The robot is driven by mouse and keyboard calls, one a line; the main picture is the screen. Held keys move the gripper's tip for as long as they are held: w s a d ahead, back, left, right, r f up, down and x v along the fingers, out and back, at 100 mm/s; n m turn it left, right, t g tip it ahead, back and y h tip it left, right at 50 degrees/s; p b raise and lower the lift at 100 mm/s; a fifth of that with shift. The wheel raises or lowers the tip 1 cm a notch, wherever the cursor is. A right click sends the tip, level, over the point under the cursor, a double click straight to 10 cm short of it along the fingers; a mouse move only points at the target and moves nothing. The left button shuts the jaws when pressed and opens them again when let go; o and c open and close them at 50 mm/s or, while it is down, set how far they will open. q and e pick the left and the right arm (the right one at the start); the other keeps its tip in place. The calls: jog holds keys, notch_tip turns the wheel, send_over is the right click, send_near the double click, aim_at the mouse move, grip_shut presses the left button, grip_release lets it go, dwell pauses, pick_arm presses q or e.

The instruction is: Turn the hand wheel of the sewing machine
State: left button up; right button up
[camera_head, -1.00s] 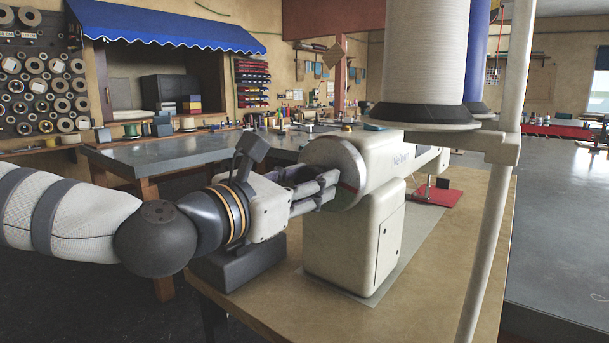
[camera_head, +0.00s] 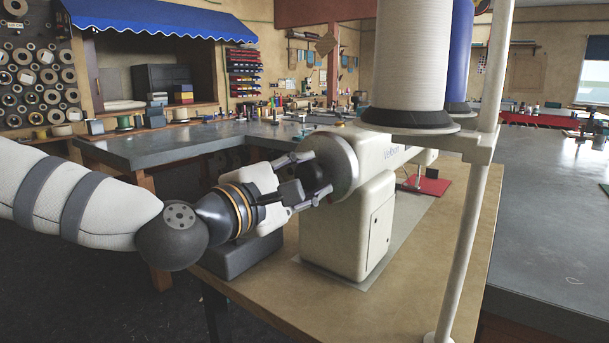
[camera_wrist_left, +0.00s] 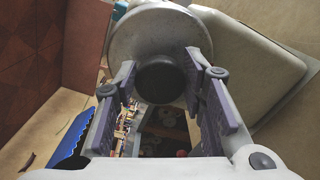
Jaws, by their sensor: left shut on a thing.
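The sewing machine (camera_head: 345,225) is cream coloured and stands on a wooden-topped table. Its hand wheel (camera_head: 343,163) is a pale round disc on the machine's left end, with a dark round hub. My left gripper (camera_head: 307,181) is at the wheel's face, one finger above the hub and one below. In the left wrist view the hand wheel (camera_wrist_left: 155,25) fills the top middle. The dark hub (camera_wrist_left: 160,80) sits between the fingers of the left gripper (camera_wrist_left: 160,74), which are shut on it. My right gripper is not in view.
A large white thread cone (camera_head: 411,60) on a stand, with its pale pole (camera_head: 468,220), rises in front of the machine. A dark grey box (camera_head: 238,254) sits under my left wrist. Grey worktables (camera_head: 165,150) stand behind and to the right. The near wooden tabletop (camera_head: 415,270) is mostly clear.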

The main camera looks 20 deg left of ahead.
pick_arm(q)
jog(key=m, duration=0.4)
jog(key=shift+m, duration=0.3)
jog(key=m, duration=0.3)
jog(key=shift+m, duration=0.4)
jog(key=m, duration=0.4)
jog(key=shift+w+a, duration=0.1)
jog(key=shift+m, duration=1.9)
jog(key=o, duration=0.9)
jog(key=shift+o, duration=1.1)
jog(key=shift+w+f, duration=0.1)
jog(key=shift+f, duration=0.1)
